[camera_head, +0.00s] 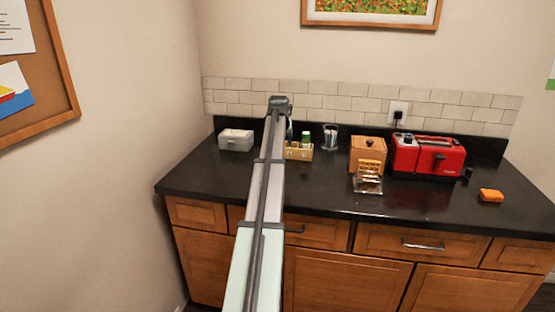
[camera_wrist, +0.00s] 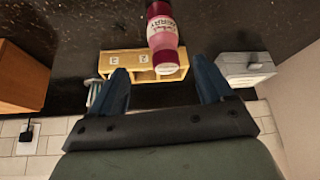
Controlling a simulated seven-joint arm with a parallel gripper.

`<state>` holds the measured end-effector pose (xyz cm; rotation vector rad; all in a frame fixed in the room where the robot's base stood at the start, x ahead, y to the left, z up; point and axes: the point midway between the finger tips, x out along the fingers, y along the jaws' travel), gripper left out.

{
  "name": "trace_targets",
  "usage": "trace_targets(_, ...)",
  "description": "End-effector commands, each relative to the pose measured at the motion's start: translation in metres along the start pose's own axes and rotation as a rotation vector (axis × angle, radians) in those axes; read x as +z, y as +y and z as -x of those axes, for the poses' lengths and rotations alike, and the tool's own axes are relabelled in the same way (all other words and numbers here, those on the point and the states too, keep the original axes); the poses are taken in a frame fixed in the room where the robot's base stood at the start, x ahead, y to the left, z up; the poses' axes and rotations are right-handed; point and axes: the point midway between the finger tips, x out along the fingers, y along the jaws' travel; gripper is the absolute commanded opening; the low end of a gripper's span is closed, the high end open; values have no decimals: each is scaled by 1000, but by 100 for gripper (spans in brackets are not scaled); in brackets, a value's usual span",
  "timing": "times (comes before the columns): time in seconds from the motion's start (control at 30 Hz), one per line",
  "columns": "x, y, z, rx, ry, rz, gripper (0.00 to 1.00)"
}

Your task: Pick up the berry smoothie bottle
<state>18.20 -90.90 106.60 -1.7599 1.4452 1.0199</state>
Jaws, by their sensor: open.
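The berry smoothie bottle (camera_wrist: 163,36), pink and dark red with a white label, shows at the top of the wrist view, ahead of my gripper (camera_wrist: 164,84). The two blue fingers are spread apart, and the space between them holds no bottle. The bottle's cap end points towards the gap, slightly short of the fingertips in the picture. The bottle overlaps a wooden caddy (camera_wrist: 122,63) in this view. In the head view my arm hides the bottle, and the fingers cannot be made out.
The wooden caddy (camera_head: 303,153) and a grey box (camera_head: 236,140) stand near the wall. A glass of utensils (camera_head: 330,138), a wooden box (camera_head: 368,154), a metal rack (camera_head: 368,180), a red toaster (camera_head: 437,156) and an orange sponge (camera_head: 491,195) are rightwards. The front counter (camera_head: 330,201) has free room.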

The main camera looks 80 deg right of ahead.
Motion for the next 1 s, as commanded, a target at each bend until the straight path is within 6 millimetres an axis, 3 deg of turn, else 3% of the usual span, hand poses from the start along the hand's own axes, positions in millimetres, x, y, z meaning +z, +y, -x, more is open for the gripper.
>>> trace_targets(0.2, 0, -1, -36, -1, -2, 0, 80)
trace_targets(0.53, 2, -3, -56, -1, -1, 0, 80)
trace_targets(0.83, 5, -6, -93, -1, -1, 0, 80)
trace_targets(1.0, 5, -6, -97, -1, 0, 0, 80)
